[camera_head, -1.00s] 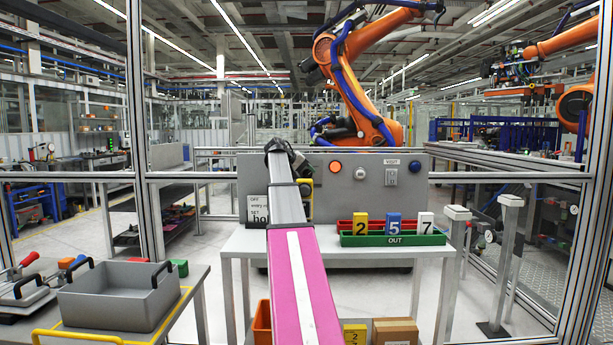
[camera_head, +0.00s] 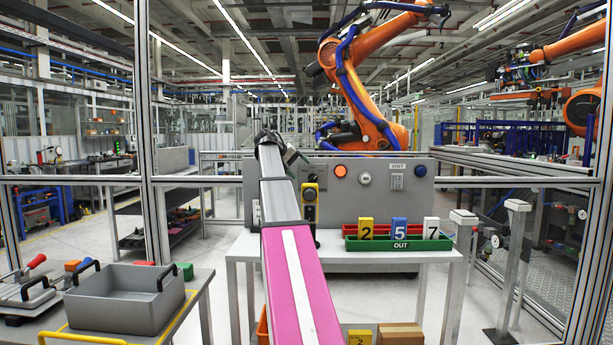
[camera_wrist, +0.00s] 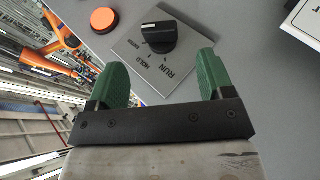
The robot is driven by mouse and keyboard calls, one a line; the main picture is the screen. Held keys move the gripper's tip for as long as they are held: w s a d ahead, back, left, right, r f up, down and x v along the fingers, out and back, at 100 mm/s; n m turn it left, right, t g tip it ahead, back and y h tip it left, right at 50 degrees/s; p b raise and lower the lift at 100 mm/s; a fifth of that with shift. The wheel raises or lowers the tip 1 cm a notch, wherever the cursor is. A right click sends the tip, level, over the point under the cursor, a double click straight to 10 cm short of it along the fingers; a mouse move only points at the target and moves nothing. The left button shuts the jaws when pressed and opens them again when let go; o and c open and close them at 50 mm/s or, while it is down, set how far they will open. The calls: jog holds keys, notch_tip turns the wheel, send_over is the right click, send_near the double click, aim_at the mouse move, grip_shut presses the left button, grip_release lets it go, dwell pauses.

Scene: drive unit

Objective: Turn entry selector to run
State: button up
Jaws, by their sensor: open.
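The entry selector (camera_wrist: 160,38) is a black knob with a white line on a grey plate (camera_wrist: 135,50) in the wrist view. The plate reads RUN, HOLD and a smaller label that looks like ENTER. The white line points left in the picture, nearest the small label and away from RUN. My gripper (camera_wrist: 161,62) has two green fingers, apart and empty, just short of the knob, with the knob roughly between their lines.
An orange round button (camera_wrist: 104,20) is beside the plate, and a white-edged box (camera_wrist: 305,25) is at the upper right. A green OUT tray (camera_head: 398,245) stands on the table.

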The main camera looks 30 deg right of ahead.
aim_at(311, 178)
jog(key=shift+v, duration=1.55)
jog(key=shift+r, duration=0.1)
jog(key=shift+t+y, duration=0.3)
jog(key=shift+y, duration=0.2)
jog(key=x, duration=0.6)
jog(key=s+x, duration=0.1)
jog(key=x, duration=0.3)
jog(key=shift+d+r, duration=0.25)
jog(key=shift+d, duration=0.05)
jog(key=c, duration=0.9)
